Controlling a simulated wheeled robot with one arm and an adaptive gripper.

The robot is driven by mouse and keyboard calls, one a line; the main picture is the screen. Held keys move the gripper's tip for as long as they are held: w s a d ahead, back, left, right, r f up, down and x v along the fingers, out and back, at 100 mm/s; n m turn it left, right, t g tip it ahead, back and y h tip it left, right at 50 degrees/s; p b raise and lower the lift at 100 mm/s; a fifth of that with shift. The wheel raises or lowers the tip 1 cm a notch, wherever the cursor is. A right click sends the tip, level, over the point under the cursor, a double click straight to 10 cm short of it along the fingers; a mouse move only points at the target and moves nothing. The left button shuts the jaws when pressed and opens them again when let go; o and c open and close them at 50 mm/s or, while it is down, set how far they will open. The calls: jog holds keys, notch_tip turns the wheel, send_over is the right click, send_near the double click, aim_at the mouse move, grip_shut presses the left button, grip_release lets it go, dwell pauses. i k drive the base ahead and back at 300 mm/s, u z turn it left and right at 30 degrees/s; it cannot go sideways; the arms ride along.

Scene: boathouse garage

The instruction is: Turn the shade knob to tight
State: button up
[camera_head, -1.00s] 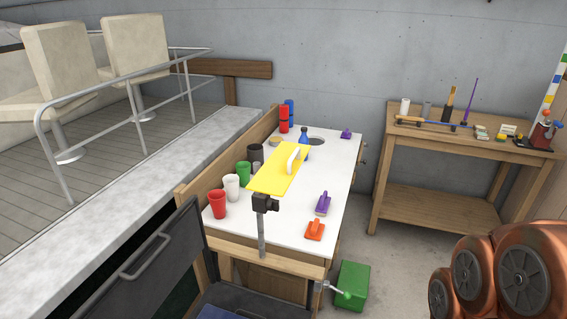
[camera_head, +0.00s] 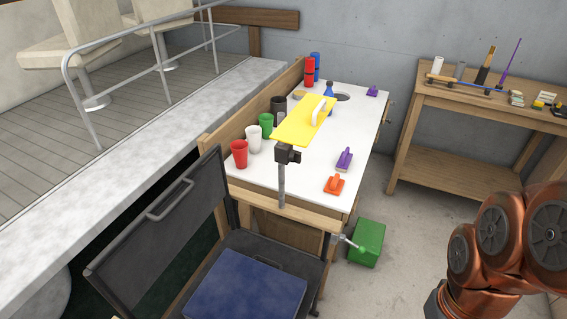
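I cannot read any marking or tell the knob's setting. A crank-like handle (camera_head: 347,241) sticks out low at the bench front. My copper-coloured arm shows at the lower right, apart from the bench. My gripper is out of view.
A dark folding chair (camera_head: 165,225) with a blue cushion (camera_head: 246,292) stands close in front of the bench. A green box (camera_head: 367,243) lies on the floor beside it. Cups line the bench's left side.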

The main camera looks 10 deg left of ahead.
aim_at(295, 157)
jog(key=u, duration=1.25)
jog(key=k, duration=0.95)
jog(key=u, duration=0.3)
